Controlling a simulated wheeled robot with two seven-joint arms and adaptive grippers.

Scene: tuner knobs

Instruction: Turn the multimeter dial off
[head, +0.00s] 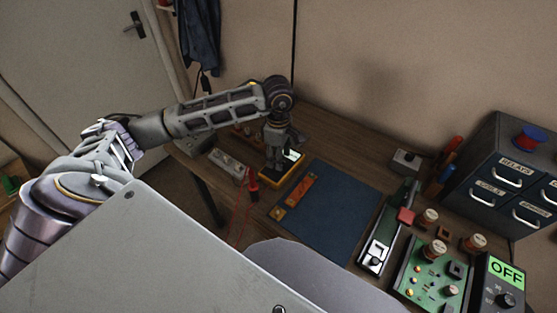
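A yellow-edged handheld meter (287,193), which looks like the multimeter, lies near the back left of the wooden bench. Part of its pale display (293,155) shows beside my gripper. My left arm reaches in from the left and bends down over it. My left gripper (273,163) points down at the meter's face, at or just above it. The gripper covers the dial, so the dial's setting and any contact are hidden. The finger gap is too small to make out. My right gripper is out of view.
A red probe (253,186) with red leads hangs by the bench's front edge. A grey power strip (228,164) lies left of the meter. A blue mat (327,217) lies to the right. A dark box with a green OFF screen (507,268), a circuit board (433,272) and drawers (503,172) stand farther right.

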